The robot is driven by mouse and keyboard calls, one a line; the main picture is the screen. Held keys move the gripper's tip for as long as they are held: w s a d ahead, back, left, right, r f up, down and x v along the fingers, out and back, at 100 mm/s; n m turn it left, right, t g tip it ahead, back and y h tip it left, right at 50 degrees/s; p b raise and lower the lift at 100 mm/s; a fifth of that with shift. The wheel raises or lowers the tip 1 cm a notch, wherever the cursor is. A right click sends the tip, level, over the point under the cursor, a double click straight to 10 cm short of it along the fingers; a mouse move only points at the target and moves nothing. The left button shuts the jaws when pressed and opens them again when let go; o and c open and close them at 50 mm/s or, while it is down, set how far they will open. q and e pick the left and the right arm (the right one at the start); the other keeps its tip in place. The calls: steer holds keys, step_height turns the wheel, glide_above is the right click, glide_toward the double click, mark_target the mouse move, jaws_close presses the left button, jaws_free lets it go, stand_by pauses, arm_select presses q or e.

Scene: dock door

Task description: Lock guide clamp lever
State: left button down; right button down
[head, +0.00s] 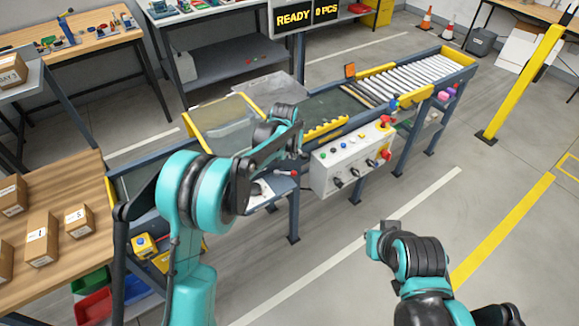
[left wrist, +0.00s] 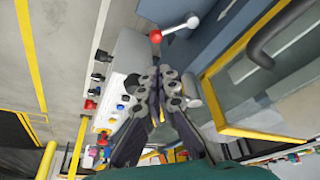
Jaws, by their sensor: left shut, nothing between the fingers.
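The clamp lever, a short silver handle with a red ball knob (left wrist: 155,36), shows at the top of the left wrist view. It also shows in the head view as a small lever with a red knob (head: 292,173) at the near edge of the conveyor. My left gripper (left wrist: 158,76) is shut and empty, with its fingertips apart from the knob in that view. In the head view, my left gripper (head: 296,146) hangs over the conveyor's near side, just above the lever. My right gripper (head: 378,240) is low at the right over open floor; its fingers are not clear.
A white control box (head: 345,165) with buttons, knobs and a red stop button stands right of the lever. Yellow guide rails (head: 190,135) and a roller section (head: 410,75) line the conveyor. A wooden table with boxes (head: 40,238) is at the left. The floor at lower right is clear.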

mark_target(285, 173)
arm_select(q)
steer(key=shift+f, duration=0.2)
